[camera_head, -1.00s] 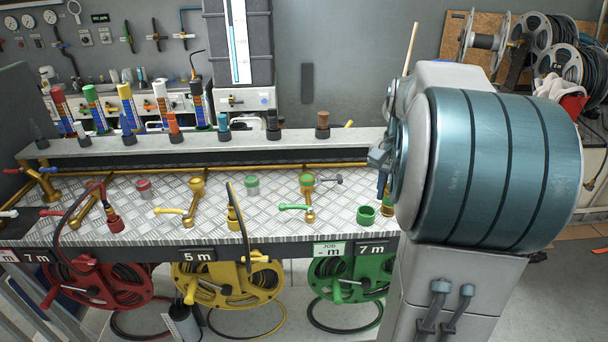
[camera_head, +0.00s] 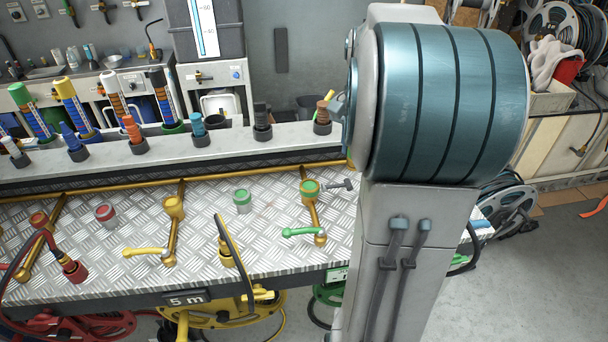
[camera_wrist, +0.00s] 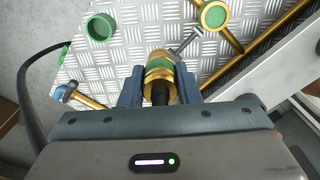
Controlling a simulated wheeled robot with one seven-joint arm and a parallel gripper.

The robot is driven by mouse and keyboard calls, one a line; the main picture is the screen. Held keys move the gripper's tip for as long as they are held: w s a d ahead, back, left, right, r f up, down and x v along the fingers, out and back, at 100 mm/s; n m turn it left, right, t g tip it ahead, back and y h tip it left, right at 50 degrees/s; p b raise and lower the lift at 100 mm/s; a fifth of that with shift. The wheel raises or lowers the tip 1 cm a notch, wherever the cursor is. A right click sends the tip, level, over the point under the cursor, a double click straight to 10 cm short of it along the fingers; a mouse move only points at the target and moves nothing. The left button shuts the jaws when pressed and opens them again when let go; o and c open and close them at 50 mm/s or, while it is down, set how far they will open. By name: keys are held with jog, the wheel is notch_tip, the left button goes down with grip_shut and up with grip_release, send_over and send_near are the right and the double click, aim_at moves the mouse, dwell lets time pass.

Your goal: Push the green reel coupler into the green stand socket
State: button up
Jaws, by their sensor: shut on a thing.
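The green reel coupler (camera_wrist: 158,72), a brass fitting with a green band and a dark hose end, sits between the fingers of my gripper (camera_wrist: 159,88) in the wrist view. My gripper is shut on it. The green stand socket (camera_wrist: 213,15), a brass ring with green inside, is beyond and to the right of the coupler, apart from it. In the head view the socket (camera_head: 310,188) stands on the patterned metal bench; my arm hides the gripper and coupler there.
A small silver T-shaped piece (camera_wrist: 188,42) lies between coupler and socket in the wrist view. A green cup (camera_wrist: 100,28) stands to the left. A green lever tap (camera_head: 304,232) stands in front of the socket.

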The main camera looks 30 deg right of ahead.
jog(key=shift+w+a+f+p, duration=0.3)
jog(key=shift+w+a+f, duration=0.9)
jog(key=shift+f, duration=0.5)
jog(key=shift+w+a+f+p, duration=0.3)
jog(key=shift+w+a+f, duration=0.9)
jog(key=shift+f, duration=0.45)
jog(key=shift+w+a+f+p, duration=0.3)
jog(key=shift+w+a+f, duration=0.9)
jog(key=shift+f, duration=0.5)
jog(key=shift+s, duration=0.1)
jog(key=shift+f, duration=0.15)
jog(key=o, duration=1.1)
jog(key=shift+c, duration=0.2)
